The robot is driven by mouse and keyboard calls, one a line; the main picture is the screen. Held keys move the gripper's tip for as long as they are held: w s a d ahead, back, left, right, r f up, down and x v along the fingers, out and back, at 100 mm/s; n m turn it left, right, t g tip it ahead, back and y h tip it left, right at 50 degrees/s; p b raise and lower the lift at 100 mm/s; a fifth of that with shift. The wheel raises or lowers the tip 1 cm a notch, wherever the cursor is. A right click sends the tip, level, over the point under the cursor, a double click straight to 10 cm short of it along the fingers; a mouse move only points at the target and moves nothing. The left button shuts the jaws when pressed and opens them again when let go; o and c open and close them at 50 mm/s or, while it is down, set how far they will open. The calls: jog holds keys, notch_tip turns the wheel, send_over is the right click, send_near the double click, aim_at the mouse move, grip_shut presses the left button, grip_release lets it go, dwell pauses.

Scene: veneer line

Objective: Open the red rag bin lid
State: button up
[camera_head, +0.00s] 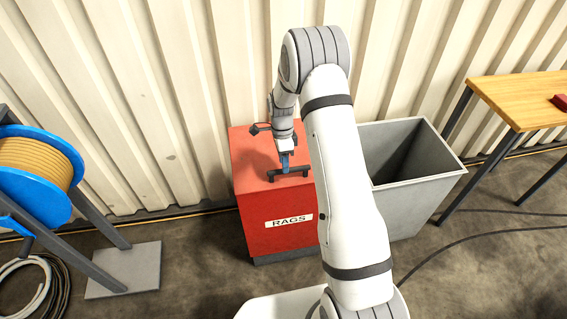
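The red rag bin (268,240) stands against the wall in the middle, with a white RAGS label on its front. Its red lid (250,163) is down and flat on top. A dark bar handle (298,173) sits near the lid's front edge. My gripper (286,168) points down right at the handle. Its fingertips overlap the handle in this view, and I cannot tell whether they grip it or are open around it. My arm hides the right part of the bin and lid.
An open grey bin (419,197) stands just right of the red one. A wooden-topped table (515,95) with a red object (561,102) is at the right. A blue cable reel (38,205) on a stand is at the left. Cables lie on the floor at right.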

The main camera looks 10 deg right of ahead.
jog(key=shift+s+f, duration=0.25)
jog(key=shift+f, duration=0.75)
jog(key=shift+c, duration=0.3)
grip_shut()
